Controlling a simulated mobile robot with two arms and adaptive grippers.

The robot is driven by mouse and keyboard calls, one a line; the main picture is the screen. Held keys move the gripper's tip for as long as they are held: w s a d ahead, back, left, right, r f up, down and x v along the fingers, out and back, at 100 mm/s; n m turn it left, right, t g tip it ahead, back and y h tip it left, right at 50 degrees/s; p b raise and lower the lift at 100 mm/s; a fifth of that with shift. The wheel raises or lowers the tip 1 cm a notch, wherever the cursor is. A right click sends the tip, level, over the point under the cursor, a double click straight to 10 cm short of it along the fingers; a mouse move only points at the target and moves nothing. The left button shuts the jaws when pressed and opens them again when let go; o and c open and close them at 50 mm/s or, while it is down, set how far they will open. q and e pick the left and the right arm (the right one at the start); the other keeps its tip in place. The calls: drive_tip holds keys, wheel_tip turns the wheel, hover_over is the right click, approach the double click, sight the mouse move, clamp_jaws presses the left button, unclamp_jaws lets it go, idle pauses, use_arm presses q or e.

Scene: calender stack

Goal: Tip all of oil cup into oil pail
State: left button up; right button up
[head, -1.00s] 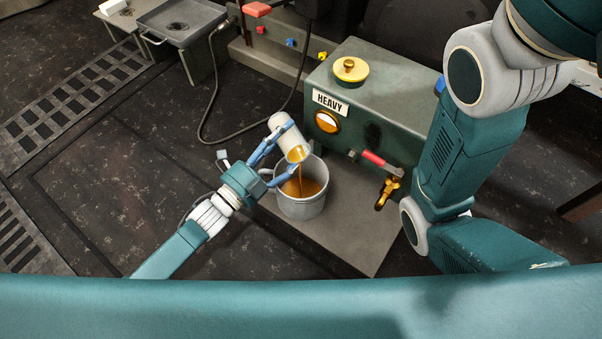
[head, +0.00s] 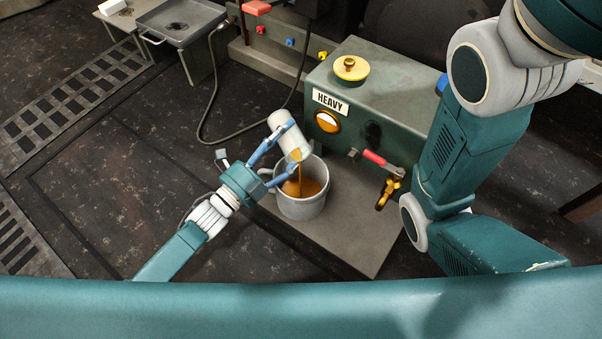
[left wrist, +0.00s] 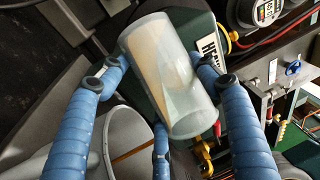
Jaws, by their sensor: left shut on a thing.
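The oil cup (head: 284,126), a pale translucent cylinder, is tipped steeply, mouth down, above the oil pail (head: 302,208). A stream of amber oil (head: 299,174) runs from its lip into the pail, where amber oil lies. The grey pail stands on a grey plate. My left gripper (head: 291,147) is shut on the cup, with blue fingers on either side. In the left wrist view the cup (left wrist: 170,75) sits between the fingers, with the pail rim (left wrist: 108,125) below left. How much oil is left in the cup is unclear. My right arm shows on the right, but its gripper is out of view.
A green tank (head: 385,95) labelled HEAVY, with a yellow cap (head: 350,68), stands right behind the pail. Its red-handled brass tap (head: 388,188) juts out right of the pail. A tray (head: 180,22) stands at the back left.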

use_arm(q)
drive_tip(key=shift+s+r+m+h+b, duration=0.15)
drive_tip(key=shift+r+m+h+b, duration=0.2)
drive_tip(key=shift+m+b, duration=0.35)
idle(0.5)
